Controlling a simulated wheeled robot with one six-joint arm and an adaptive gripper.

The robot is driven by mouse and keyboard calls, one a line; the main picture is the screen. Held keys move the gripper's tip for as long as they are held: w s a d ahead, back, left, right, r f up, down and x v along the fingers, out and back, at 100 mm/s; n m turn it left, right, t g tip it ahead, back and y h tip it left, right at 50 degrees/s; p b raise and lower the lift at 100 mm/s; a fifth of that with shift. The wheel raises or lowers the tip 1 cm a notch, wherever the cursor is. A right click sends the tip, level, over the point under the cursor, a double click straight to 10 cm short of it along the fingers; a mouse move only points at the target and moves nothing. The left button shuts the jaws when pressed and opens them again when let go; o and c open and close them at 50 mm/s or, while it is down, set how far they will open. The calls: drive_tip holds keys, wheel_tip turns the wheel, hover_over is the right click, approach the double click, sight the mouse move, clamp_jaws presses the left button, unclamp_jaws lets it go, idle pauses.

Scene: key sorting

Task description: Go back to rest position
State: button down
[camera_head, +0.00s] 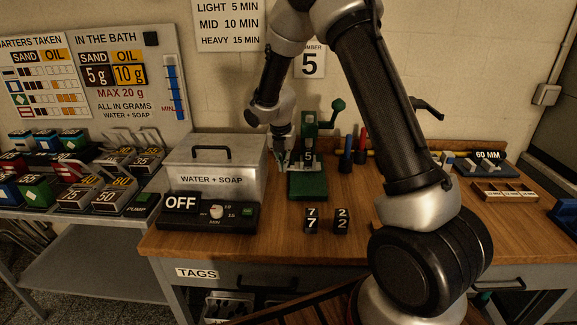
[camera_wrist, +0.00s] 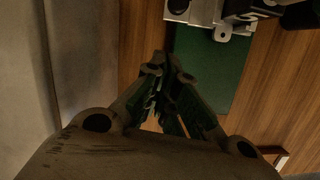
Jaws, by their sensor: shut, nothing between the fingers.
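My gripper (camera_head: 282,160) is shut and empty. In the head view it points down between the grey WATER + SOAP bath (camera_head: 214,180) and the green press (camera_head: 308,180) on the wooden workbench. In the wrist view my fingers (camera_wrist: 168,65) meet at their tips, beside the green press base (camera_wrist: 215,65), with bare wood at the left of it. The bath's grey wall (camera_wrist: 85,50) fills the left of that view. Whether my fingers touch the press cannot be told.
Two black number blocks (camera_head: 326,221) stand at the bench front. An OFF sign (camera_head: 182,203) and control box (camera_head: 240,214) stand before the bath. Blue and red cylinders (camera_head: 346,155) stand behind, right of the press. A wooden tray (camera_head: 503,192) lies far right.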

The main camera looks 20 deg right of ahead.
drive_tip(key=v, duration=0.8)
drive_tip(key=s+d+r+m, duration=0.3)
drive_tip(key=s+r+m, duration=0.2)
drive_tip(key=s+m, duration=0.5)
drive_tip(key=s+d+r+m+t+y, duration=0.1)
drive_tip(key=s+d+r+m, duration=0.1)
drive_tip(key=s+r+m, duration=0.3)
drive_tip(key=s+d+r+m+t, duration=0.1)
drive_tip(key=s+d+r+m, duration=0.2)
drive_tip(key=s+m, duration=1.1)
drive_tip(key=s+r, duration=0.2)
drive_tip(key=s, duration=0.4)
drive_tip(key=shift+s+d+r+m, duration=0.2)
drive_tip(key=shift+d+r+m, duration=0.1)
drive_tip(key=shift+d+r, duration=0.05)
